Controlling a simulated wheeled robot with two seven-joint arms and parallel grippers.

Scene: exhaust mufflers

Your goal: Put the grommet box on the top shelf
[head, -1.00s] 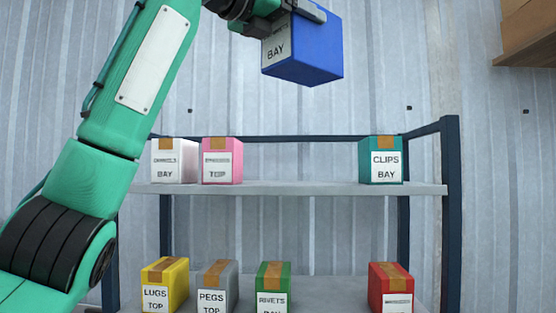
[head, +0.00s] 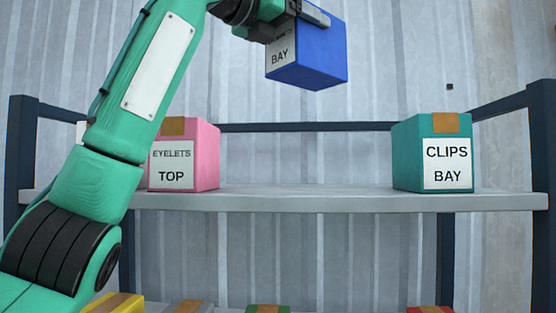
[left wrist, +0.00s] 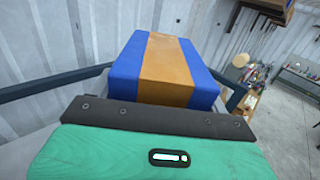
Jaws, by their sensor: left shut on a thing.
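My left gripper (head: 300,20) is shut on a blue box (head: 308,58) high in the head view, holding it above the shelf level. The box's white label reads BAY below a word partly hidden by the gripper. In the left wrist view the blue box (left wrist: 168,70) shows an orange tape strip, just beyond the dark edge of my gripper. The grey upper shelf board (head: 310,201) is below the box. It has a wide bare stretch between a pink box (head: 205,155) and a teal box (head: 432,152). My right gripper is not in view.
The pink box is labelled EYELETS TOP, the teal one CLIPS BAY. A white box (head: 82,130) is mostly hidden by my left arm. Tops of yellow (head: 100,304), grey, green and red boxes show on the level below. Dark posts (head: 540,145) and a back rail (head: 300,127) frame the shelf.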

